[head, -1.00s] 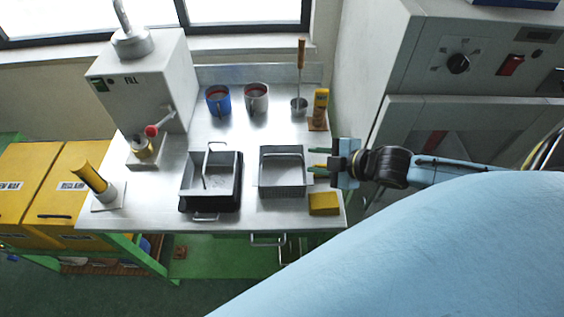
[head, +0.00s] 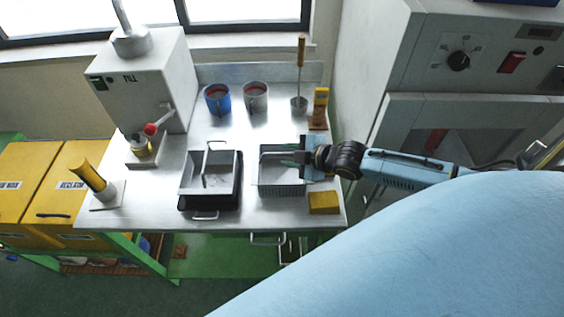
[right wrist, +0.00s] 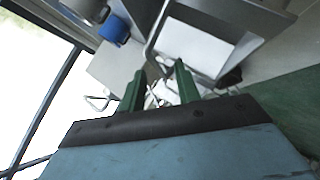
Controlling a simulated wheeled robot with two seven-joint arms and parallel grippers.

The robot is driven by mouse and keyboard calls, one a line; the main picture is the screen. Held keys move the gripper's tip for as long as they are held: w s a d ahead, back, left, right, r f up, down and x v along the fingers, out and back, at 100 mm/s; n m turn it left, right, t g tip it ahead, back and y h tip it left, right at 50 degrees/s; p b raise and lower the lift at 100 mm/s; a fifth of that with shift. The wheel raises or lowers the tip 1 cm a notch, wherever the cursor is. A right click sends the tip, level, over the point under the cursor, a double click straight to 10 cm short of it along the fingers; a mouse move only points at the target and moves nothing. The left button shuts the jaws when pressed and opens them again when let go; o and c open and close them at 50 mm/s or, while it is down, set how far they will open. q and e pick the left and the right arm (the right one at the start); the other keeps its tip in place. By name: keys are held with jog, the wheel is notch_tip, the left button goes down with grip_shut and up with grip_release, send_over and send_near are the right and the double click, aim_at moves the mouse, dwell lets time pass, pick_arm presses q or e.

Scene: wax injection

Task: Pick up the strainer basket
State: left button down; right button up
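The strainer basket (head: 282,187) is a grey rectangular container with a handle bar across its top, on the right part of the steel table. My right gripper (head: 296,157) reaches in from the right over the basket's right side, near the handle, and covers part of it. In the right wrist view, my right gripper's green fingers (right wrist: 159,88) stand apart. A metal container (right wrist: 197,50) with a bent bar lies beyond the fingertips; I cannot tell whether the bar is between them. My left gripper is not in view.
A second container sits in a black tray (head: 208,207) left of the basket. A yellow block (head: 323,202) lies close to the basket's front right. A grey machine (head: 440,120) stands right.

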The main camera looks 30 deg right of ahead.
aim_at(282, 154)
jog(key=x, duration=0.3)
jog(key=shift+w+d+f, duration=0.1)
grip_shut()
dwell(1.4)
